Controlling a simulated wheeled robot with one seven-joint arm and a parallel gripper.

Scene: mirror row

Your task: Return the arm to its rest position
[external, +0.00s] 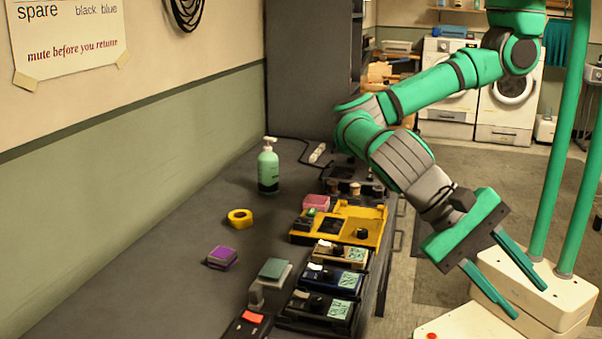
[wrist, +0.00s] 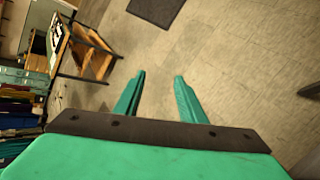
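My arm reaches in from the top right in the external view and bends down past the right edge of the dark counter (external: 190,290). My gripper (external: 520,288) is open and empty. It hangs off the counter's right side, in front of my pale base, with its fingers pointing down and to the right. In the wrist view my gripper (wrist: 158,95) shows two green fingers well apart, with only floor tiles between and beyond them. The gripper touches nothing that I can see.
The counter holds a green pump bottle (external: 268,168), a yellow ring (external: 240,218), a purple block (external: 222,257), a yellow tray (external: 375,213) and several dark boxes with switches. A wooden shelf unit (wrist: 90,60) stands at left in the wrist view. The floor (wrist: 220,60) beside it is clear.

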